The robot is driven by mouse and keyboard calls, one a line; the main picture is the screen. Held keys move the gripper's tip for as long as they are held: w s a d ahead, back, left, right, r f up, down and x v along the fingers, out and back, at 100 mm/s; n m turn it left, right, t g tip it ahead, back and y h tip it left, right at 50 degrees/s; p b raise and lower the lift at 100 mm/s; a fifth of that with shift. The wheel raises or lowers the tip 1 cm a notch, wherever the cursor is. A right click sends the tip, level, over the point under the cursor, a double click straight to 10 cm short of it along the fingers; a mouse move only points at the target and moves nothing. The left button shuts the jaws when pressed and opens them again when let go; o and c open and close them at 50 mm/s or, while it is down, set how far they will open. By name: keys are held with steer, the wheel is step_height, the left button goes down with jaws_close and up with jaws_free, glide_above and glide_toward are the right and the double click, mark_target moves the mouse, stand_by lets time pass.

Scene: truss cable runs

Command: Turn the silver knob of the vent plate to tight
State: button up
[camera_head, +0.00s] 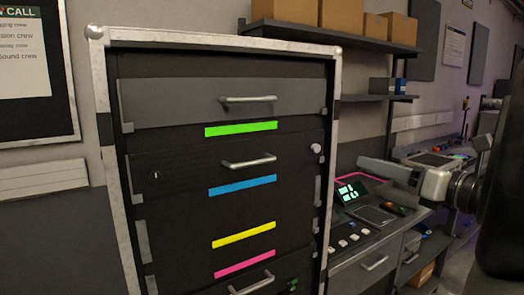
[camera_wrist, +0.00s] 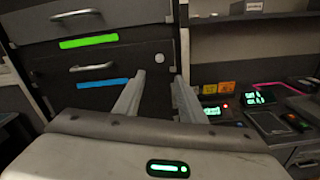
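A small round pale silver knob (camera_head: 315,148) sits at the right side of the dark second panel of the rack case. It also shows in the wrist view (camera_wrist: 158,58), beyond the gap between my fingers. I cannot tell its turned position, and no slots mark a vent plate clearly. My gripper (camera_head: 362,167) is to the right of the case in the head view, its fingers toward the case. In the wrist view my gripper (camera_wrist: 158,76) has its two fingers apart with nothing between them. It is clear of the knob.
The rack case (camera_head: 218,40) has a raised metal frame, protruding bar handles (camera_head: 248,161) and coloured strips. A desk with a lit control panel (camera_head: 352,191) stands to its right. A shelf (camera_head: 290,32) with cardboard boxes hangs above. Open space lies between my gripper and the case.

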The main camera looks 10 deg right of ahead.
mark_target(318, 148)
steer(key=p+x, duration=0.1)
steer(key=x, duration=1.5)
steer(key=shift+w, duration=0.1)
jaws_close()
